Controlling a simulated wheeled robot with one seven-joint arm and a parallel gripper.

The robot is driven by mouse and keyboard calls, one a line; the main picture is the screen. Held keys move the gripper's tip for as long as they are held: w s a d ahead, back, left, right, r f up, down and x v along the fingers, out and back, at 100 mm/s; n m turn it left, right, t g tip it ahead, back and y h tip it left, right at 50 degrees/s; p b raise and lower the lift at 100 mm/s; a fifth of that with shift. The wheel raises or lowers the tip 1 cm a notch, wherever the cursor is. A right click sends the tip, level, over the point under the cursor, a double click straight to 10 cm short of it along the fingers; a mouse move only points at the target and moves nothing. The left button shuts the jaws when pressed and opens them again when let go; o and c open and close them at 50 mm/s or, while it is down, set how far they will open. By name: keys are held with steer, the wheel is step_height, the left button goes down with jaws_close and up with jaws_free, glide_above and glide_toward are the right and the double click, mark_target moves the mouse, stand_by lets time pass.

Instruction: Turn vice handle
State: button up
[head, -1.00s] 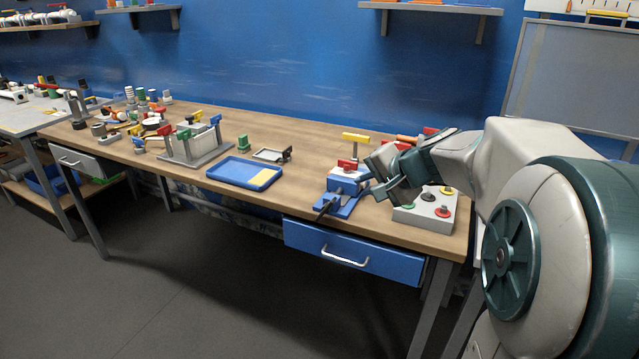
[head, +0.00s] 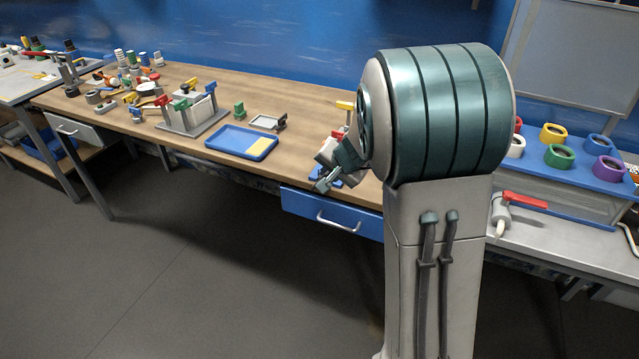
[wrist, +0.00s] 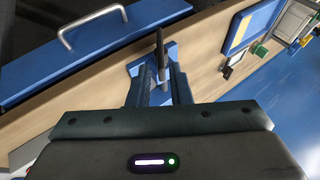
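The blue vice (wrist: 171,52) is on the front edge of the wooden bench, just beyond my fingertips in the wrist view. Its dark bar handle (wrist: 159,46) points up in that picture, in line with the space between my fingers. My gripper (wrist: 156,76) is open, its two fingers apart, with part of the vice showing between them. I cannot tell whether the fingers touch the handle. In the head view my gripper (head: 325,182) is low at the bench's front edge, and my arm hides most of the vice (head: 350,178).
A blue drawer (head: 322,216) with a metal handle is below the bench edge; it also shows in the wrist view (wrist: 35,58). A blue tray (head: 220,144) and a grey fixture (head: 192,128) are to the left. Coloured rings stand on a blue rack (head: 592,178) at right.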

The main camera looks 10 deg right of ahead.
mark_target(320, 179)
steer(key=b+x, duration=0.1)
steer(key=x, duration=0.7)
steer(key=shift+w+a+f, duration=0.1)
steer(key=shift+w+f, duration=0.15)
steer(key=shift+f, duration=0.05)
jaws_close()
